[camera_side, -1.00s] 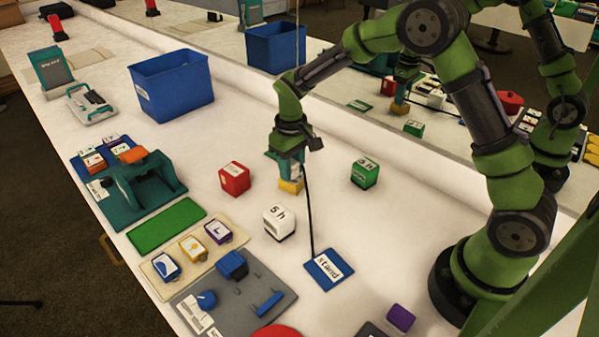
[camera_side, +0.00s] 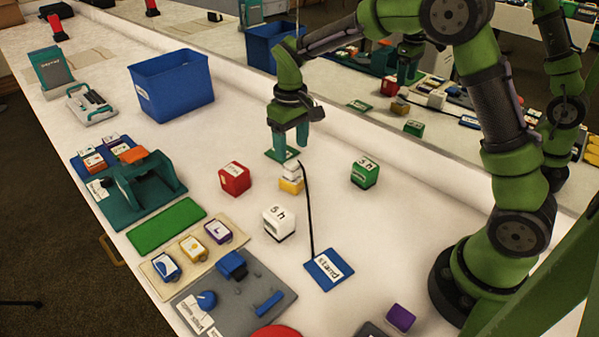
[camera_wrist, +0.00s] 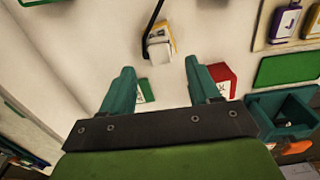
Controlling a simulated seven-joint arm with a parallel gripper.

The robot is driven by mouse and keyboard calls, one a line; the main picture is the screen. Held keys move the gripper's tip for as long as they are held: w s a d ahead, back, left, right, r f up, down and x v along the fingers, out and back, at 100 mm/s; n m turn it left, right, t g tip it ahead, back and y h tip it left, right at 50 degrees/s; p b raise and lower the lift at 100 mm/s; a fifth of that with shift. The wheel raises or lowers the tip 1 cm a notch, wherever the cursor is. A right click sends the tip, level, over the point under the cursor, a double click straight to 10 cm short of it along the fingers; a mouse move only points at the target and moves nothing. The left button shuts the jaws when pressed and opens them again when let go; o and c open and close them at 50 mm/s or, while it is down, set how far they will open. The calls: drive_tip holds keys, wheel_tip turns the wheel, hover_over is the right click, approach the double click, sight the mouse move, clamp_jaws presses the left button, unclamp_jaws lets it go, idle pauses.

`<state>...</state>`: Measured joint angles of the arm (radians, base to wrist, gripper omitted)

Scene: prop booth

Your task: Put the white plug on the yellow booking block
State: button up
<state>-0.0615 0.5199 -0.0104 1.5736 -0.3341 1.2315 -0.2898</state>
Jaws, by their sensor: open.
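The white plug (camera_side: 291,169) sits on top of the yellow booking block (camera_side: 290,186), with its black cable running down to the blue stand (camera_side: 328,268). In the wrist view the plug (camera_wrist: 160,52) covers much of the yellow block (camera_wrist: 171,38). My gripper (camera_side: 288,155) is open and empty, above and behind the plug and apart from it. In the wrist view the two teal fingers of my gripper (camera_wrist: 158,72) are spread wide, with the plug beyond their tips. The contact between plug and block is too small to judge exactly.
A red block (camera_side: 234,178), a white block marked 5 h (camera_side: 279,223) and a green block (camera_side: 364,173) stand around the yellow one. A blue bin (camera_side: 172,88) stands at the back left, a mirror behind the table.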

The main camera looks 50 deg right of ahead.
sight(292, 163)
drive_tip(key=s+r+m+t+y, duration=0.1)
drive_tip(key=s+r+m+t, duration=0.15)
drive_tip(key=s+r, duration=0.95)
drive_tip(key=s+r+m+t+y, duration=0.1)
drive_tip(key=s+t, duration=0.3)
drive_tip(key=s, duration=0.6)
drive_tip(key=shift+s+a+r+t, duration=0.15)
drive_tip(key=shift+s+a+t, duration=0.1)
drive_tip(key=shift+a+t, duration=0.15)
